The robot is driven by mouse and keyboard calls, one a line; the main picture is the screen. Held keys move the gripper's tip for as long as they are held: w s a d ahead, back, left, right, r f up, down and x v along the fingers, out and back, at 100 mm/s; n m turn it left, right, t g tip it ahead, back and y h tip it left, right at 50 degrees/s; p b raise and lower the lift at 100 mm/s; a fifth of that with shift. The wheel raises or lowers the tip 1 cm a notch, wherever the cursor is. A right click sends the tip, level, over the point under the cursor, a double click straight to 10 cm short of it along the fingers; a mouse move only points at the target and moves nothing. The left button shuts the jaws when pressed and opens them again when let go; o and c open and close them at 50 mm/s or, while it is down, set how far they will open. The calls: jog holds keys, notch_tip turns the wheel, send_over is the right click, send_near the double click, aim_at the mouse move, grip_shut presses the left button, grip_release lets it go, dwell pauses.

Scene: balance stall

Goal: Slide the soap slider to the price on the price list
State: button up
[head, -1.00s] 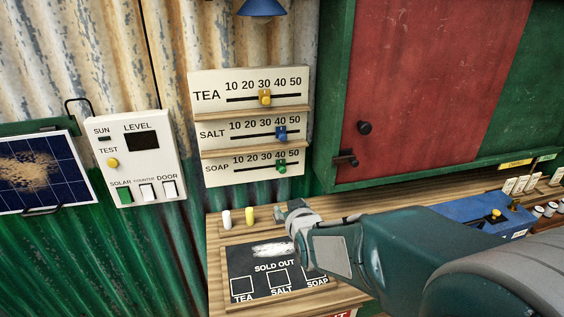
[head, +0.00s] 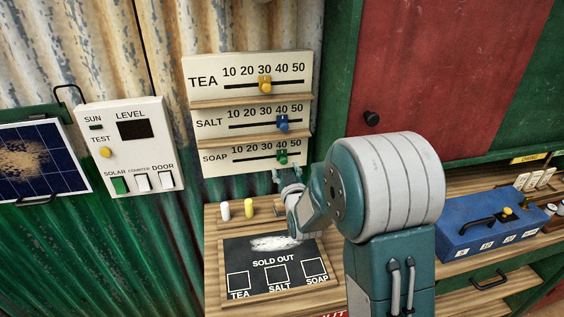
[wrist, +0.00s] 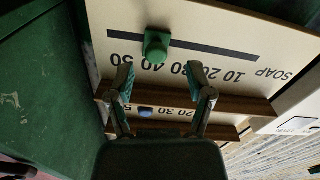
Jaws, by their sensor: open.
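The soap slider is a green knob (head: 282,157) on the lowest row of the price board (head: 222,166); it sits at about 40. In the wrist view, where the board appears upside down, the green knob (wrist: 157,46) is close to the 40. My gripper (head: 286,174) is just below the soap row in the head view. In the wrist view my gripper (wrist: 160,76) has its two fingers spread, empty, with the knob beyond the fingertips and nearer the left finger. I cannot make out a price list.
A yellow tea slider (head: 265,87) at about 30 and a blue salt slider (head: 282,123) at about 40 sit above, with wooden ledges between rows. A "SOLD OUT" chalkboard (head: 255,281) lies on the counter below. A red door panel (head: 430,70) is to the right.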

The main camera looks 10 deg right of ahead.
aim_at(284, 163)
jog(key=w, duration=0.3)
jog(key=shift+w+d, duration=0.35)
jog(key=shift+w+a, duration=0.15)
jog(key=shift+w, duration=0.1)
jog(key=shift+a, duration=0.2)
jog(key=shift+d, duration=0.1)
grip_shut()
